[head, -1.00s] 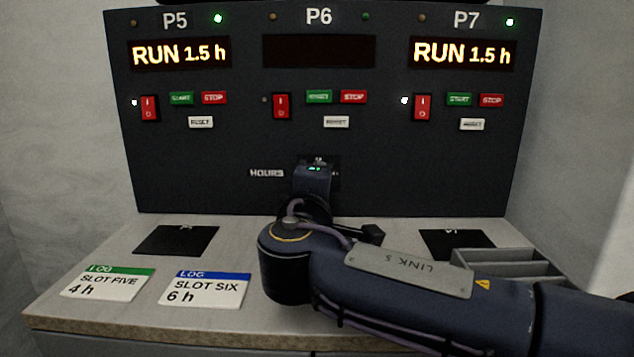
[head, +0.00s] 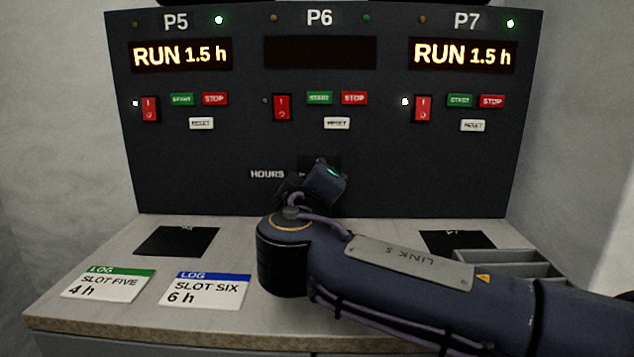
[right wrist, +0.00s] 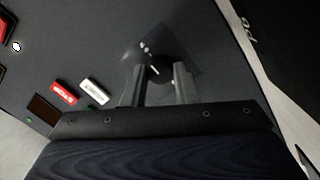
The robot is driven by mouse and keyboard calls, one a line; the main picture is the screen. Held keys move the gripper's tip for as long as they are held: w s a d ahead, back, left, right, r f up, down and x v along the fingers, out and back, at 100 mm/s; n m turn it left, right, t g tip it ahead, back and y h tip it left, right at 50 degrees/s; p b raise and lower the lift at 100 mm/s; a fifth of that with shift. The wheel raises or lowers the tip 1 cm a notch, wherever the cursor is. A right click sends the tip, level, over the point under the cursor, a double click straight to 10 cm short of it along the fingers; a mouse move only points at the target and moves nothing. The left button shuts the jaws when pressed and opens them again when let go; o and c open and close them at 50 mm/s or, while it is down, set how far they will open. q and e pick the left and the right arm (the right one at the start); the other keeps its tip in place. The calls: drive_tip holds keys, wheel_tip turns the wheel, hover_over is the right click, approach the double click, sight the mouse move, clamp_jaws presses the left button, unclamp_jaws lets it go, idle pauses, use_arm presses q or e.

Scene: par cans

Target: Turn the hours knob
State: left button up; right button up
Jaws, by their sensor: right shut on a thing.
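The hours knob (right wrist: 160,70) is a dark round knob with a white pointer mark, on a dark square plate of the panel. My right gripper (right wrist: 160,75) is shut on it, one finger on each side. In the head view the same gripper (head: 322,175) sits tilted in front of the panel and hides the knob and most of its scale. The HOURS label (head: 267,174) shows just left of it. The P6 display (head: 319,52) above is dark. My left gripper is in neither view.
P5 (head: 181,54) and P7 (head: 463,55) displays read RUN 1.5 h. Log cards on the counter read slot five 4 h (head: 106,284) and slot six 6 h (head: 205,290). A grey tray (head: 505,258) stands at the right, near my right arm.

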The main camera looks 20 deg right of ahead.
drive_tip(key=o, duration=1)
drive_tip(key=p+v, duration=0.1)
drive_tip(key=v, duration=0.6)
drive_tip(key=shift+p, duration=0.4)
drive_tip(key=shift+s+a, duration=0.2)
drive_tip(key=shift+s, duration=0.2)
